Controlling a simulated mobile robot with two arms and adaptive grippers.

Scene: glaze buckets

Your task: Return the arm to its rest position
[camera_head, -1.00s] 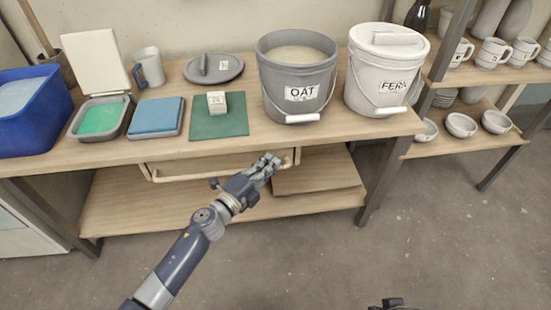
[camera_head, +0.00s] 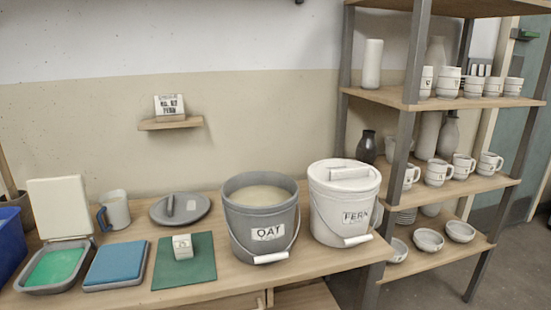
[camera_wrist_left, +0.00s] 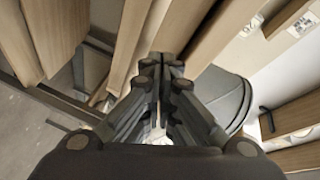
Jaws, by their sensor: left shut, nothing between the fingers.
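My left gripper (camera_wrist_left: 165,70) shows only in the left wrist view, with its fingers shut together and nothing seen between them. Wooden boards of the bench lie beyond the fingers, and I cannot tell their distance from it. No arm shows in the head view now. My right gripper is in neither view.
The grey OAT bucket (camera_head: 262,215), open at the top, and the lidded white FERN bucket (camera_head: 343,205) stand on the wooden bench (camera_head: 225,275). A grey lid (camera_head: 195,211), a green mat (camera_head: 200,265) with a small block (camera_head: 182,247), and a shelf of mugs (camera_head: 450,190) are nearby.

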